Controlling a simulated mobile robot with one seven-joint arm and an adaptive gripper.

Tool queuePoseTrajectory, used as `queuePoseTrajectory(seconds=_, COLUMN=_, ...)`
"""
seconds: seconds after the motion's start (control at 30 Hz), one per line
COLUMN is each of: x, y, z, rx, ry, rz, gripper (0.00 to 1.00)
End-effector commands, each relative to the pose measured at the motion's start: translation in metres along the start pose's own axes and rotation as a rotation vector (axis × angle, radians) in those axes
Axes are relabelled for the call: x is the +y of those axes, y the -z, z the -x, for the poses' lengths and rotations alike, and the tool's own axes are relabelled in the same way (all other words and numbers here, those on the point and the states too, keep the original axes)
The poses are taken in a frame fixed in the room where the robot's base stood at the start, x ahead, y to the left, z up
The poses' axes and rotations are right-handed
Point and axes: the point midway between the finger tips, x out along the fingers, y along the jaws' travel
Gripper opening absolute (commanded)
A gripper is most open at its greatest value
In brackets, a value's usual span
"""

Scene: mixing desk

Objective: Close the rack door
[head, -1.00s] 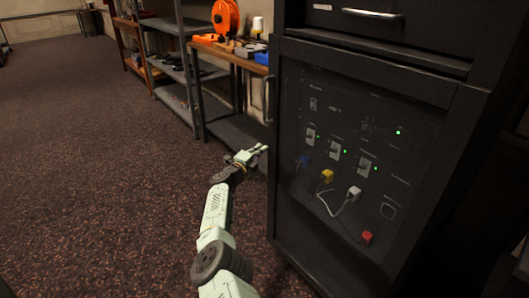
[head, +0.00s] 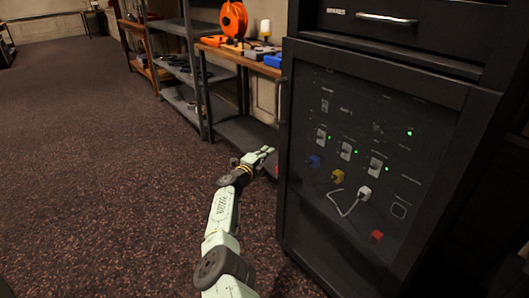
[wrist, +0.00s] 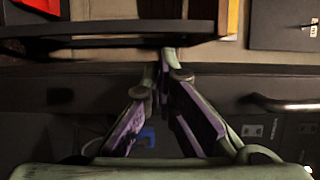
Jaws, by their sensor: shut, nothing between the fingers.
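The rack door (head: 300,220) is a dark framed, see-through door on the front of the black rack. In the head view it looks flush with the rack or nearly so; I cannot tell whether a small gap is left. A slim upright handle (head: 282,100) is on its left edge. My gripper (head: 270,151) is shut and empty, beside the door's left edge below the handle. I cannot tell whether it touches the door. In the wrist view my gripper (wrist: 168,62) has its fingertips together in front of a long dark edge, with a metal handle (wrist: 285,104) to the right.
Behind the door are switches, green lights and blue, yellow, white and red plugs (head: 377,236). A drawer with a silver handle (head: 386,18) is above. A wooden shelf with an orange reel (head: 233,20) and grey metal shelving (head: 180,60) stand behind. The carpet at left is clear.

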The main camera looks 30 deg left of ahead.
Motion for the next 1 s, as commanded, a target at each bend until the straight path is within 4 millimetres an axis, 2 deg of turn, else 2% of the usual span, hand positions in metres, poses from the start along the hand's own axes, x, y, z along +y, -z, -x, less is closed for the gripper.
queuePoseTrajectory(seconds=0.07, x=0.004, y=-0.003, z=0.002, rx=-0.003, ry=0.000, rz=0.001, gripper=0.00)
queuePoseTrajectory(seconds=0.1, x=0.008, y=-0.017, z=0.007, rx=-0.006, ry=0.000, rz=-0.002, gripper=0.00)
queuePoseTrajectory(seconds=0.2, x=0.010, y=-0.037, z=0.016, rx=-0.006, ry=-0.001, rz=-0.002, gripper=0.00)
queuePoseTrajectory(seconds=0.47, x=0.010, y=-0.071, z=0.031, rx=-0.006, ry=-0.001, rz=0.000, gripper=0.00)
queuePoseTrajectory(seconds=0.7, x=0.009, y=-0.085, z=0.037, rx=-0.004, ry=-0.001, rz=0.000, gripper=0.00)
queuePoseTrajectory(seconds=1.0, x=0.004, y=-0.093, z=0.041, rx=-0.005, ry=-0.002, rz=0.002, gripper=0.00)
